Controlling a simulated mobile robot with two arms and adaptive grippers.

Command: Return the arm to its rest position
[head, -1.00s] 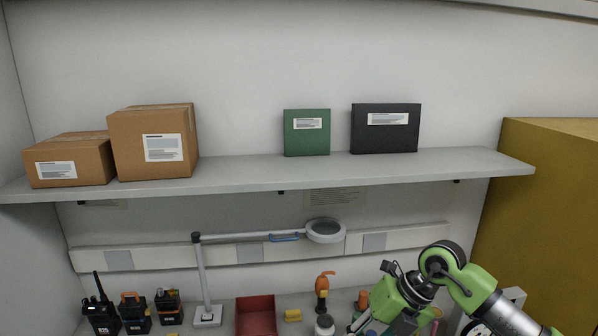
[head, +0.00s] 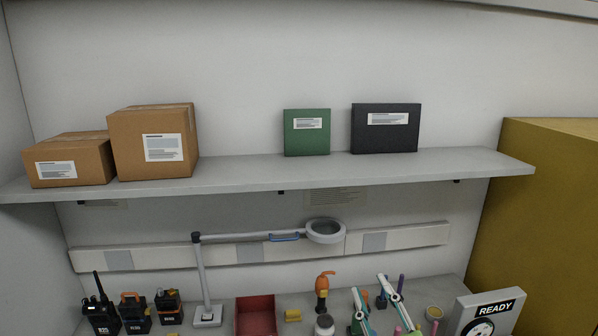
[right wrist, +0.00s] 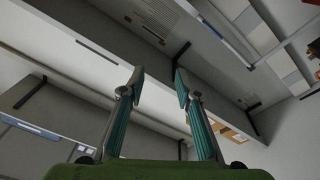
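My right gripper (head: 369,286) shows at the bottom of the head view, right of centre. Only its two pale and teal fingers are in the picture, pointing up and spread apart. In the right wrist view the two teal-padded fingers (right wrist: 158,76) stand apart with nothing between them. Beyond them that view shows the underside of the shelf and the wall, tilted. The rest of my right arm is below the head view. My left arm and gripper are not in view.
A shelf (head: 270,172) with cartons and two boxes spans above. A yellow cabinet (head: 555,220) is at right.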

